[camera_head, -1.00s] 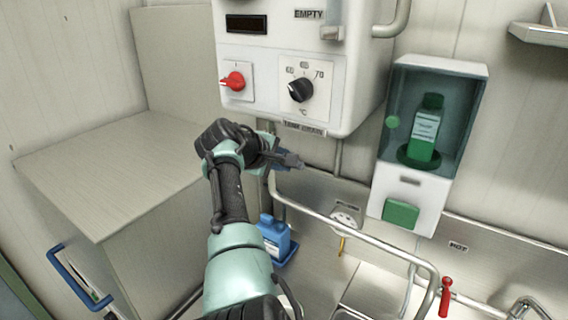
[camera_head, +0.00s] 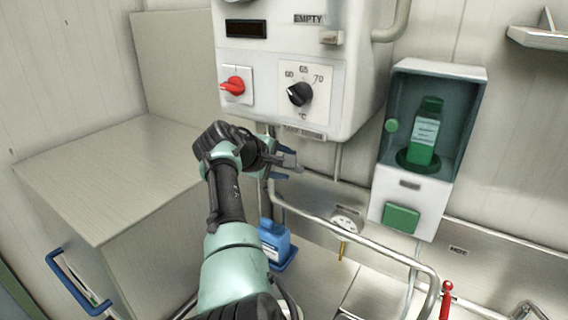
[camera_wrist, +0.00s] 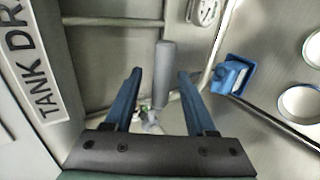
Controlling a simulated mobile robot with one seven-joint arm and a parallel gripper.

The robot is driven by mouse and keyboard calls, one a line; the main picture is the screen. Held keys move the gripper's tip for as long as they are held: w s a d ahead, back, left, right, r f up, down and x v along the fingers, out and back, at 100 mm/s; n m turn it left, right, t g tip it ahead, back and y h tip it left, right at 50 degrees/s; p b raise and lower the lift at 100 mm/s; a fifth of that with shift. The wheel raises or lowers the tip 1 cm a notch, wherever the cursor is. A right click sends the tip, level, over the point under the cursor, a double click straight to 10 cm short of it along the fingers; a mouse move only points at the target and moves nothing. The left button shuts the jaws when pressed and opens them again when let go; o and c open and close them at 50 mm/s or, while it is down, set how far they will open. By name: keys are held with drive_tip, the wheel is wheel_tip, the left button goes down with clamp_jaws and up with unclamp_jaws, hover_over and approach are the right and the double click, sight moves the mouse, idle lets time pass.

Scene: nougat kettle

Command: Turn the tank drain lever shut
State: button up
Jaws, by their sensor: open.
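The tank drain lever (camera_wrist: 166,75) is a grey rounded handle in the middle of the wrist view. It stands between the two blue fingers of my gripper (camera_wrist: 160,73), with a visible gap to the left finger and a smaller one to the right. My gripper is open. In the head view my gripper (camera_head: 292,167) is just below the white tank (camera_head: 285,115), by its lower label. The lever is hidden behind it there. A "TANK DRAIN" label (camera_wrist: 38,75) shows at the left of the wrist view.
A red rotary switch (camera_head: 233,86) and black dial (camera_head: 299,94) are on the tank front. A metal rail (camera_head: 355,235) runs below. A green-bottle dispenser (camera_head: 425,150) hangs at right; a grey cabinet (camera_head: 110,180) is at left.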

drive_tip(key=b+v, duration=0.5)
drive_tip(key=v, duration=0.8)
drive_tip(key=s+a+r+m+t+y+b, duration=0.2)
drive_tip(key=s+r+m+t+y, duration=0.35)
drive_tip(key=r+t, duration=0.5)
drive_tip(key=s+d+r+m+t, duration=0.1)
drive_tip(key=s+r+t, duration=0.1)
drive_tip(key=s, duration=0.5)
drive_tip(key=s+d+r+m+t+y, duration=0.1)
drive_tip(key=s+d+r+m+t, duration=0.1)
drive_tip(key=s+r, duration=0.3)
drive_tip(key=s+d+r+m+t, duration=0.2)
drive_tip(key=s+r+t, duration=0.1)
drive_tip(key=s, duration=0.7)
drive_tip(key=shift+r+t+b, duration=0.25)
drive_tip(key=shift+t+b, duration=0.1)
